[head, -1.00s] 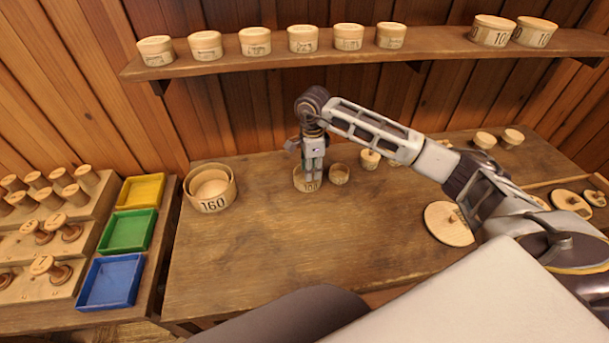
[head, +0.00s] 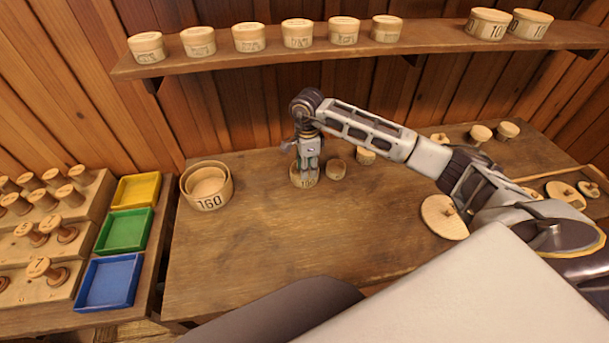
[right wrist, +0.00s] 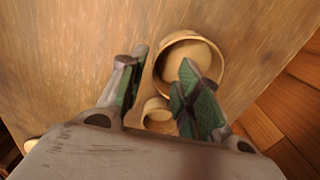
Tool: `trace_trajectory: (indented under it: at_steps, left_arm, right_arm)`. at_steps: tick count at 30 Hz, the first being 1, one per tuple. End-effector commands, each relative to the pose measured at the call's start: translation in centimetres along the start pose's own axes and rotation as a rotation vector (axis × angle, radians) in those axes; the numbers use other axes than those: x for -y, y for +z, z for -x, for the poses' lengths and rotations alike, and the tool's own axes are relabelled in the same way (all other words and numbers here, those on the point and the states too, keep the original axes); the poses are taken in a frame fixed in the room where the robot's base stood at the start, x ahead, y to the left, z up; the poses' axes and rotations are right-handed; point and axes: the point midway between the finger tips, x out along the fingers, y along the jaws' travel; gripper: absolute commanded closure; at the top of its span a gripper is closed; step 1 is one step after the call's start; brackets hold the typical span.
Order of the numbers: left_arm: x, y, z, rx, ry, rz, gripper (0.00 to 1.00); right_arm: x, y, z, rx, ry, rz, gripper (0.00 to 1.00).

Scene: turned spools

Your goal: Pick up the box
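The box is a small round open wooden box (head: 303,183) with a dark number on its front, standing on the table. It also shows from above in the right wrist view (right wrist: 216,66). My right gripper (head: 308,167) points down at it, and its fingers hide part of the rim. In the right wrist view my right gripper (right wrist: 156,72) has its fingers apart: one tip overlaps the box's opening, the other is beside it. Whether a finger touches the wall cannot be told. My left gripper is out of view.
A smaller round box (head: 336,170) stands close right of it. A larger nested box marked 160 (head: 209,201) is at left. Lids such as this one (head: 437,222) lie at right. A shelf (head: 280,58) with several boxes runs above. The table's front middle is clear.

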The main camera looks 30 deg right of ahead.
Motion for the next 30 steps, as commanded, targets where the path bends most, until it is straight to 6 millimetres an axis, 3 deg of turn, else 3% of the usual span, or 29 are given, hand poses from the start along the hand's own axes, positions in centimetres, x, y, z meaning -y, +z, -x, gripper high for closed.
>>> trace_trajectory:
  at_steps: [14, 30]
  left_arm:
    - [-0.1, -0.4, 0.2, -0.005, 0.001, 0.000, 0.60]
    - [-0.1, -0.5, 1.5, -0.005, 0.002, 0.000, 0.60]
  right_arm:
    - [-0.1, 0.0, -0.6, -0.001, 0.001, 0.000, 0.67]
    - [-0.3, -0.3, -5.1, 0.000, 0.001, 0.000, 0.67]
